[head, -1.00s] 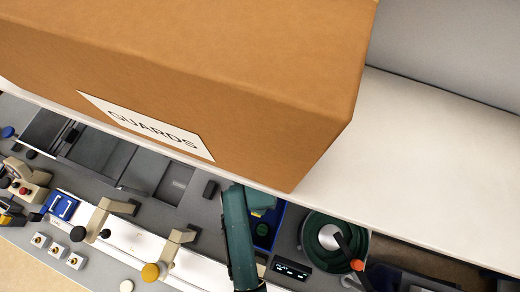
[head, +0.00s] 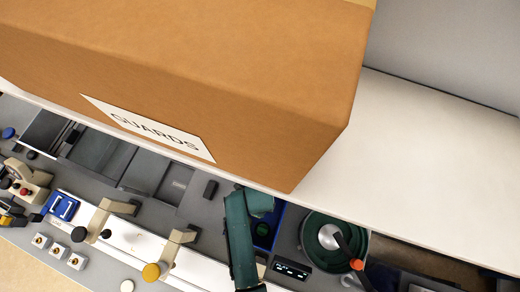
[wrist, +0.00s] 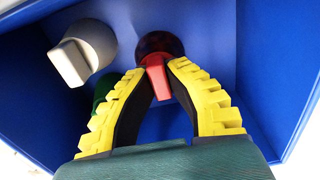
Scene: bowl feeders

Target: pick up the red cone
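The red cone (wrist: 156,75) is in the wrist view, a red narrow part on a dark red rounded part, inside a blue bin (wrist: 225,30). My gripper (wrist: 158,70) has yellow ribbed fingers, with their tips on either side of the red part; it looks shut on it. The cone's far side is hidden. In the head view the blue bin (head: 277,216) is partly covered by my green arm, and neither the cone nor the fingertips can be made out.
In the bin, a pale grey knob-like piece (wrist: 85,52) lies left of the cone, and a green piece (wrist: 102,90) is partly behind the left finger. A large cardboard box (head: 200,80) stands on the white shelf (head: 430,160) above. A green round bowl (head: 312,240) is right of the bin.

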